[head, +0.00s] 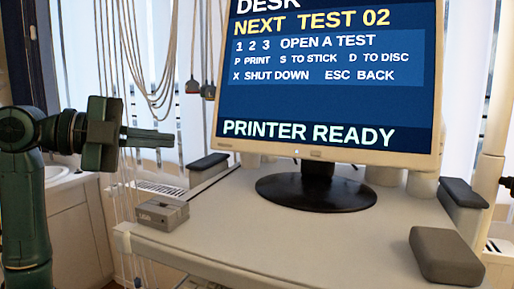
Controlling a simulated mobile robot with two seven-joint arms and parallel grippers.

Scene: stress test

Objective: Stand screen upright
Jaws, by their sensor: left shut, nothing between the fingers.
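The screen (320,107) is a monitor with a beige frame and a lit blue display. It stands upright on a round black base (316,192) on the cart's light top. Its upper edge is cut off by the picture. The display reads "NEXT TEST 02" and "PRINTER READY". My left gripper (170,138) is at the left, shut and empty, pointing right. In the picture it is left of the screen and apart from it.
A small grey box (162,213) sits at the left front of the cart top (270,235). A dark grey block (446,256) lies at the right front. Cables (150,50) hang behind at the left. White cups (421,184) stand behind the screen. The front middle is clear.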

